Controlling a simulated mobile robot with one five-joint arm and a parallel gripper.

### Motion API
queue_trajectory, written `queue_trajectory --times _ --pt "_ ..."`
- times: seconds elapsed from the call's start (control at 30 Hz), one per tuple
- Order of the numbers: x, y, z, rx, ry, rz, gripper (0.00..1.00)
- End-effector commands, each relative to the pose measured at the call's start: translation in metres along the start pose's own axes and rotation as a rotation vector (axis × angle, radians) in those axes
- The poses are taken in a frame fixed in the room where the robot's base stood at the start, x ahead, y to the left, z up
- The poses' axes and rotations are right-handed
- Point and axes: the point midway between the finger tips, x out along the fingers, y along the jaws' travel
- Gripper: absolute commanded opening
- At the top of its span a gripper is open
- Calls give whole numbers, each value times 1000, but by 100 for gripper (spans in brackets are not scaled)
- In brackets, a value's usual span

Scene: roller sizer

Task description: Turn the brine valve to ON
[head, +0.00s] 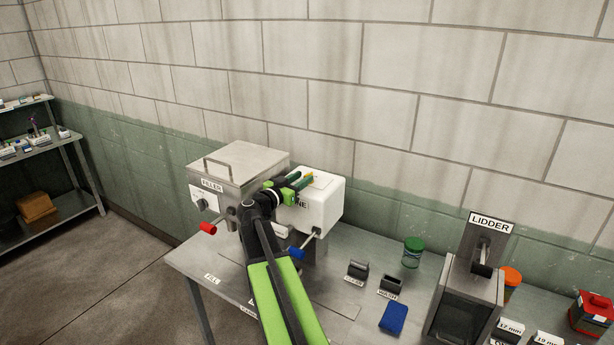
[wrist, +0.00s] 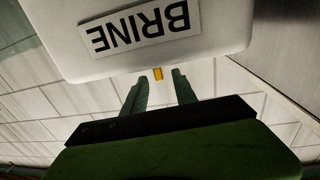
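The white brine tank (head: 327,198) stands on the steel table beside the filler. Its BRINE label shows upside down in the wrist view (wrist: 140,27), and my arm partly covers it in the head view. A small yellow piece (wrist: 158,74), possibly the valve handle, sticks out past the tank's edge. It also shows by my fingers in the head view (head: 310,175). My gripper (wrist: 158,82) is open, with its two dark green fingers apart and the yellow piece seen between their tips. I cannot tell whether they touch it. No ON mark is visible.
The filler (head: 235,172) with a red-tipped lever (head: 207,228) is left of the tank. A blue-tipped lever (head: 296,253) is below the tank.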

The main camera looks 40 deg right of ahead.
Motion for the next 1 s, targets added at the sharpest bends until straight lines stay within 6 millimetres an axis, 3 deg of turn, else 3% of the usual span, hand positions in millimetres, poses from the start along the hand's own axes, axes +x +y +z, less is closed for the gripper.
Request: queue_trajectory --times 0.03,0.2,0.43,0.63,1.0 --pt "-18 1 0 0 0 -5 34" --pt "-67 1 0 0 0 -5 34" --pt "-119 0 0 0 0 -4 34" --pt "-137 0 0 0 0 -2 34" --pt "-138 0 0 0 0 -1 34"
